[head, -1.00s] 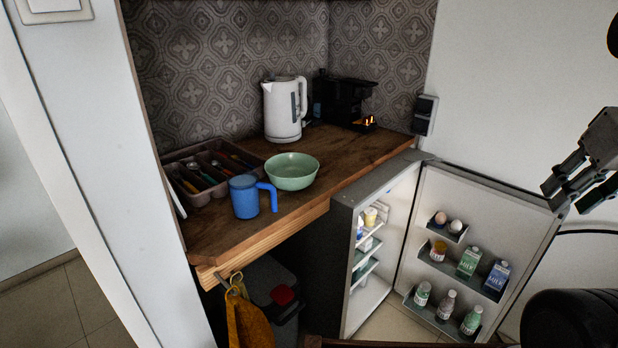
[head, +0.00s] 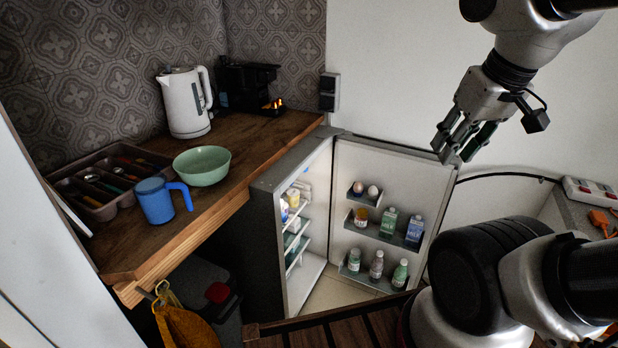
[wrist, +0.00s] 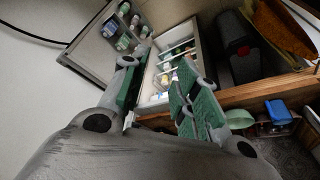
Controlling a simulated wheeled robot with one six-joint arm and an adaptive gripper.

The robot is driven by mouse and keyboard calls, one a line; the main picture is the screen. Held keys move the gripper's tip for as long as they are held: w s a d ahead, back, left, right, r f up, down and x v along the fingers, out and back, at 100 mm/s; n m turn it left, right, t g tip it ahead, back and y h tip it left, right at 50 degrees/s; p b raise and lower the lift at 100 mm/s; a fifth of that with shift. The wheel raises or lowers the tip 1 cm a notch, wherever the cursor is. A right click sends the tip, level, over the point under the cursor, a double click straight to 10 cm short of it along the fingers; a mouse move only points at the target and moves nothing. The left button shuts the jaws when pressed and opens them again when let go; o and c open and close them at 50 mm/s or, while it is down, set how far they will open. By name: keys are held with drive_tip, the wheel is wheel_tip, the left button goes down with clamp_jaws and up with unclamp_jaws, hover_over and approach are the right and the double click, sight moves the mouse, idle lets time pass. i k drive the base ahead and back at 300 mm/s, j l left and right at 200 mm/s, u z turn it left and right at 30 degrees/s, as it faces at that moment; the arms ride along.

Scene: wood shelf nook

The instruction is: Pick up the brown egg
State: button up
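The brown egg (head: 358,187) sits in a small holder at the top of the open fridge door, to the left of a white egg (head: 373,191). My gripper (head: 454,152) is in the air to the upper right of the eggs, near the top outer corner of the door. In the wrist view, the green-padded fingers of my gripper (wrist: 158,88) are spread apart with nothing between them. I cannot make out the brown egg in the wrist view.
The open fridge door (head: 350,256) also holds cartons and a jar on its middle shelf and several bottles below. The wooden counter (head: 236,190) to the left carries a kettle, a green bowl (head: 202,166), a blue mug (head: 155,200) and a cutlery tray.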

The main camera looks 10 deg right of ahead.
sight(358, 187)
drive_tip(key=i+l+z, duration=0.1)
drive_tip(key=i+l, duration=0.75)
drive_tip(key=i, duration=0.05)
